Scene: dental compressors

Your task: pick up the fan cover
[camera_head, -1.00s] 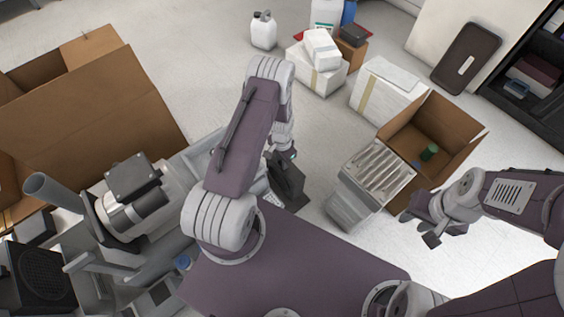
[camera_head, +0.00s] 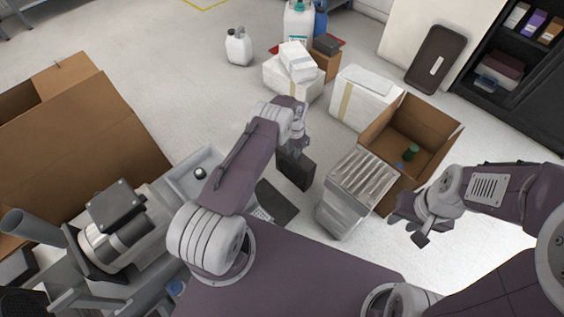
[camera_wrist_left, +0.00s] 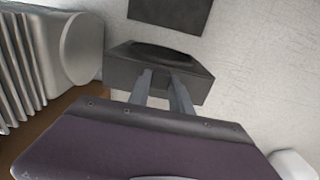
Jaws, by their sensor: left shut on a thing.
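The fan cover, a dark grey boxy piece, shows in the head view (camera_head: 296,170) in front of my left arm. It also shows in the left wrist view (camera_wrist_left: 125,72), with a dark oval recess on its face. My left gripper (camera_wrist_left: 162,82) is shut on its near edge, one finger on each side of the wall. In the head view the left gripper (camera_head: 299,146) is partly hidden by its arm, and the cover hangs from it above the floor. My right gripper (camera_head: 408,225) is at the right, empty, with its fingers apart.
A dark flat mat (camera_head: 277,204) lies on the floor below the cover. A grey finned unit (camera_head: 345,205) stands just right of it, beside an open cardboard box (camera_head: 430,125). White boxes (camera_head: 365,98) stand behind. A compressor motor (camera_head: 120,225) is at left.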

